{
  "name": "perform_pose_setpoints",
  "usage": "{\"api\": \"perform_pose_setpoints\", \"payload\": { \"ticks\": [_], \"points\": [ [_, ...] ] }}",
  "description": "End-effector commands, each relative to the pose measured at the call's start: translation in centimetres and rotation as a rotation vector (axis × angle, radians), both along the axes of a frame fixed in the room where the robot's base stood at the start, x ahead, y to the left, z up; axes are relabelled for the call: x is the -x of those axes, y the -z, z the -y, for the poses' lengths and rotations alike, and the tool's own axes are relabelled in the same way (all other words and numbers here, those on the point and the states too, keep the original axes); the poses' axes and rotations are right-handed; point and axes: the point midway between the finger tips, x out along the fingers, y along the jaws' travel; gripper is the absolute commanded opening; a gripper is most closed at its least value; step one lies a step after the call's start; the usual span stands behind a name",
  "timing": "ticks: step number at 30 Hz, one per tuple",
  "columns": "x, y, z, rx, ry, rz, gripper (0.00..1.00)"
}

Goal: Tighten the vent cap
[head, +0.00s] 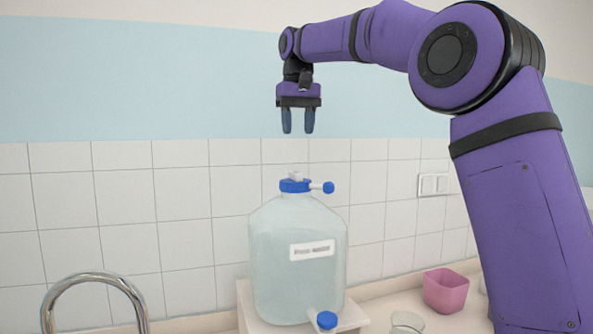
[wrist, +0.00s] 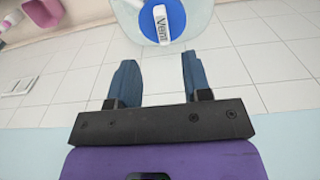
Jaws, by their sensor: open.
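The vent cap is a blue round cap with a white raised grip on top. In the head view the vent cap (head: 295,184) sits on the neck of a large clear bottle (head: 290,235) of pale liquid, which has a white label. In the wrist view the vent cap (wrist: 163,20) is near the top edge, its white grip marked "Vent". My gripper (head: 298,132) points down above the cap, with a clear gap between them. In the wrist view my gripper (wrist: 156,70) has its two blue fingers apart with nothing between them.
A blue-knobbed side port (head: 328,187) sticks out right of the cap. A blue-capped tap (head: 326,320) is at the bottle's base. The bottle stands on a pale stand (head: 243,300). A pink container (head: 446,291) is right, a metal faucet (head: 95,276) left.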

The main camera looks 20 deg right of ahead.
Motion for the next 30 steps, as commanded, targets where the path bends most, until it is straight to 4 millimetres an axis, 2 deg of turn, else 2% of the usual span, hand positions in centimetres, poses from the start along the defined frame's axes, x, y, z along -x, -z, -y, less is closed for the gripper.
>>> {"api": "perform_pose_setpoints", "payload": {
  "ticks": [3, 7, 11, 24, 30],
  "points": [
    [-1.3, 0.1, -0.2, -0.005, 0.002, -0.016, 0.45],
    [-1.7, 0.2, -0.2, -0.006, 0.003, -0.024, 0.45],
    [-1.6, 1.2, -0.1, -0.005, 0.004, -0.025, 0.45],
    [-1.6, 8.5, -0.1, -0.005, 0.004, -0.026, 0.45],
    [-1.6, 10.4, -0.1, -0.006, 0.004, -0.024, 0.45]
  ]
}}
